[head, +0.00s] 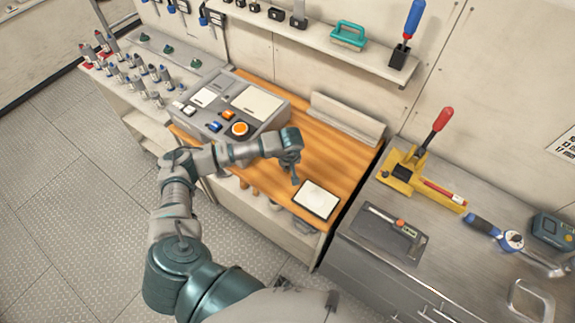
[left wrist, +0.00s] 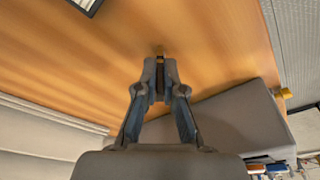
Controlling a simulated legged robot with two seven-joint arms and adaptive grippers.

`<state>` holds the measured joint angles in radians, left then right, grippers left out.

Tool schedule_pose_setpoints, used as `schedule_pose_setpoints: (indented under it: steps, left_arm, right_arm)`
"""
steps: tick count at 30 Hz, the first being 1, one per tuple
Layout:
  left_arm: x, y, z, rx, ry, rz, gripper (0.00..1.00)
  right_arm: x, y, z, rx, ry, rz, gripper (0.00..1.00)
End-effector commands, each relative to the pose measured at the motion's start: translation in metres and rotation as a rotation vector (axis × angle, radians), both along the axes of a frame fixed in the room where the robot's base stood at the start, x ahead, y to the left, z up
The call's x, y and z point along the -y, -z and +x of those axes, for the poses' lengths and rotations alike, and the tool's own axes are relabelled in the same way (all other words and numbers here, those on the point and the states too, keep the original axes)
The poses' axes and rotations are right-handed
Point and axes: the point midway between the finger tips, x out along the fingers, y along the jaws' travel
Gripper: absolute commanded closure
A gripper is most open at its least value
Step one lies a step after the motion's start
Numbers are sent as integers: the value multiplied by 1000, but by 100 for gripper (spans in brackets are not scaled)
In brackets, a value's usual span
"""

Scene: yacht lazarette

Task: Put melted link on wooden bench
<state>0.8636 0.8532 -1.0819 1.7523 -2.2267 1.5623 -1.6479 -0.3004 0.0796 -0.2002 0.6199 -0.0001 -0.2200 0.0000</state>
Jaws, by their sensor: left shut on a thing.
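The wooden bench (head: 325,157) has an orange-brown plank top, and its surface fills much of the left wrist view (left wrist: 215,45). My left gripper (head: 295,181) points down over the bench top, between the grey console and the white pad. In the left wrist view my left gripper (left wrist: 160,68) has its fingers closed together around a small brownish piece (left wrist: 160,50), likely the melted link. Only its tip shows past the fingers; the rest is hidden. I cannot tell whether it touches the wood. My right gripper is not in view.
A grey console (head: 235,110) with an orange button stands on the bench's left part. A dark-edged white pad (head: 316,200) lies near the front right. A pale block (head: 345,120) lies along the back. A metal counter with tools (head: 450,240) is to the right.

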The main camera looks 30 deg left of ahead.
Motion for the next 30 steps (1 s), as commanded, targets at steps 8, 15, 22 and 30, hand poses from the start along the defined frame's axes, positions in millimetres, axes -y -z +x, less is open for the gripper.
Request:
schedule_pose_setpoints:
  steps: [8, 15, 22, 30]
  left_arm:
    - [0, 3, 0, 0, 0, 0, 73]
    - [-1, 2, 0, 1, -1, -1, 68]
    - [2, -12, -1, 3, 1, -2, 68]
    - [10, -70, -10, 6, 2, -1, 68]
  right_arm:
    - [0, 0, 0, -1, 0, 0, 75]
    - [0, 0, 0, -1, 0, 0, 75]
    - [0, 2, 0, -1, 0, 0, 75]
    - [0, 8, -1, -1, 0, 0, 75]
